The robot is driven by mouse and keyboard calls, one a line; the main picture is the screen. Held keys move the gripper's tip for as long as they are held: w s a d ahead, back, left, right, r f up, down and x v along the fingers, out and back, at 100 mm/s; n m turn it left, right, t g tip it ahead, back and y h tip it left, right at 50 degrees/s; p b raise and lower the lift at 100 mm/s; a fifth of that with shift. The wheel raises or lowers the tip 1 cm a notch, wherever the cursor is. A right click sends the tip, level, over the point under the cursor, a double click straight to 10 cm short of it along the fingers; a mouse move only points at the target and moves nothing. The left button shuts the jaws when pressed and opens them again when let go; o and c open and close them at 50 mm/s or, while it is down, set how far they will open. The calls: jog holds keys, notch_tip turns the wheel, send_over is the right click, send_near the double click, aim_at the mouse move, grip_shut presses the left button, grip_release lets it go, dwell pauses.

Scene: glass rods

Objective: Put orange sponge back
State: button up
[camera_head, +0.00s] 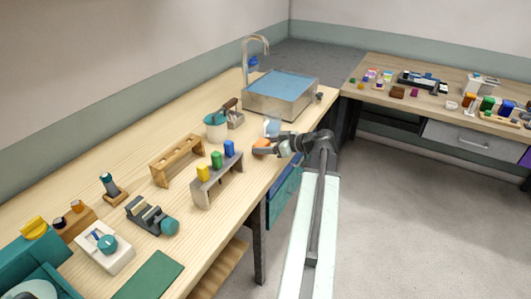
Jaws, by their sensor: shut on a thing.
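My gripper (264,150) is at the end of my arm, over the front edge of the long wooden bench, right of the middle of the picture. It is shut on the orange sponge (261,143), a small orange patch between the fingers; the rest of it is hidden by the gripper. I cannot tell whether the sponge touches the bench top. Behind my gripper is a pale blue and white item (272,127), partly hidden.
A metal sink (257,106) with a tap (245,62) stands behind. Left of my gripper are a grey rack (204,193) with coloured blocks, a wooden rack (166,173) and a teal pot (216,133). A second bench (375,65) at right holds many small items.

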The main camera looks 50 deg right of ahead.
notch_tip(320, 180, down, 3)
jog(key=shift+r+b, duration=0.2)
jog(key=shift+b, duration=0.45)
jog(key=shift+r, duration=0.2)
jog(key=shift+f, duration=0.15)
jog(key=o, duration=1.3)
jog(key=shift+r+p, duration=0.25)
jog(key=shift+p, duration=0.05)
jog(key=p+v, duration=0.4)
jog(key=v, duration=0.8)
